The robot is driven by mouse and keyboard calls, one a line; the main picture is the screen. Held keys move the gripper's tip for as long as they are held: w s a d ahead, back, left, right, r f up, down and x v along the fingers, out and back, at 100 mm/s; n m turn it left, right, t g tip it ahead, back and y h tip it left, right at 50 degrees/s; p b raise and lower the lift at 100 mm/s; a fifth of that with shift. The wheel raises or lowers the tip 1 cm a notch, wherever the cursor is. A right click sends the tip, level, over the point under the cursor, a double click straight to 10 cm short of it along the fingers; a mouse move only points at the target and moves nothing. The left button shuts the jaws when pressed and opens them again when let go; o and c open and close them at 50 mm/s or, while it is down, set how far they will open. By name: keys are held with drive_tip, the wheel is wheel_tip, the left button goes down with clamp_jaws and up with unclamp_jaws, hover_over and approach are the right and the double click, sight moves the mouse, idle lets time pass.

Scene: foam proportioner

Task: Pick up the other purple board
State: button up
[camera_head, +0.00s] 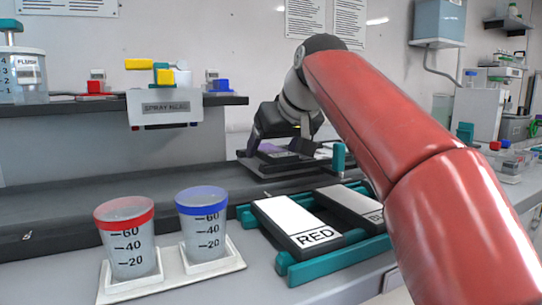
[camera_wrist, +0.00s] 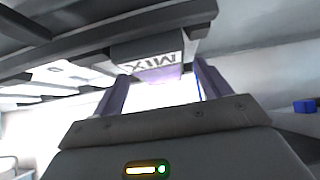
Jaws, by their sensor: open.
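My gripper (camera_head: 277,141) is in the middle of the head view, low over a dark rack at the back of the bench. A board with a purple patch (camera_head: 278,154) lies just below it, partly hidden by the gripper. In the wrist view, my gripper (camera_wrist: 160,72) is open, its two fingers apart. A board marked MIX (camera_wrist: 147,54) appears upside down beyond and between the fingertips, with a purple tint on its lower edge. I cannot tell whether the fingers touch it. A second board (camera_head: 312,145) on the rack is partly covered by my arm.
A teal rack (camera_head: 330,261) in front holds a RED board (camera_head: 292,220) and another labelled board (camera_head: 350,204). Red-rimmed (camera_head: 127,238) and blue-rimmed (camera_head: 204,222) cups stand to the left. A teal post (camera_head: 339,158) stands right of my gripper. A spray head holder (camera_head: 164,107) hangs from the shelf.

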drive_tip(key=c, duration=1.1)
